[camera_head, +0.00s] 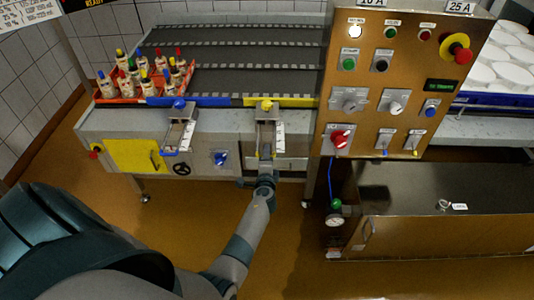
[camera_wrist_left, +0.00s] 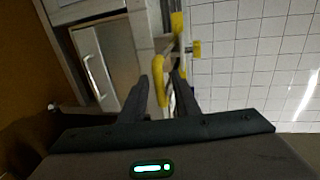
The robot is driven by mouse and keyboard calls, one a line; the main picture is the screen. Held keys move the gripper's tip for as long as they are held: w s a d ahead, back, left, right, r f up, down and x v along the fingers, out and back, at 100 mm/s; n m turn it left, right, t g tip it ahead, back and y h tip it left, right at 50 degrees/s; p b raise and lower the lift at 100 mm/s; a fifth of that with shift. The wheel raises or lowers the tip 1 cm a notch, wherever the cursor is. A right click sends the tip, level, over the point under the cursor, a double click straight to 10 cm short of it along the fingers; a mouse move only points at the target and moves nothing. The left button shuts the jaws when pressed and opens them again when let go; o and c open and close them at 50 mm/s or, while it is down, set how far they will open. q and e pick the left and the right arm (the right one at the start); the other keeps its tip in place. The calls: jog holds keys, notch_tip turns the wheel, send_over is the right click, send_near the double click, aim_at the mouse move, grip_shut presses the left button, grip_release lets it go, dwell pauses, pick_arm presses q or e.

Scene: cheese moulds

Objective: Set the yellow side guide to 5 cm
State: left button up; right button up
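The yellow side guide (camera_head: 293,102) runs along the front edge of the conveyor in the head view. A bracket with a pale scale (camera_head: 279,140) reaches forward from it; its reading is too small to make out. My left gripper (camera_head: 265,172) is at the front end of this bracket. In the left wrist view, my gripper's two dark fingers (camera_wrist_left: 159,92) stand apart, on either side of a yellow handle (camera_wrist_left: 159,72). Narrow gaps seem to show between handle and fingers. My right gripper is not in view.
A blue side guide (camera_head: 215,101) with its own bracket stands to the left. A red tray (camera_head: 122,99) of bottles is at the conveyor's left. A brass control panel (camera_head: 375,120) stands close on the right. Open floor lies in front.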

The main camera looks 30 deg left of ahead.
pick_arm(q)
jog(key=x, duration=0.3)
jog(key=shift+b, duration=0.4)
jog(key=shift+c, duration=0.6)
grip_shut()
jog(key=shift+w+a, duration=0.1)
jog(key=shift+w, duration=0.05)
jog(key=b+x, duration=0.1)
jog(key=x, duration=0.1)
jog(key=r+b+x, duration=0.1)
jog(key=x, duration=0.1)
jog(key=shift+w+a+f, duration=0.1)
jog(key=shift+w+a, duration=0.15)
jog(key=shift+w, duration=0.05)
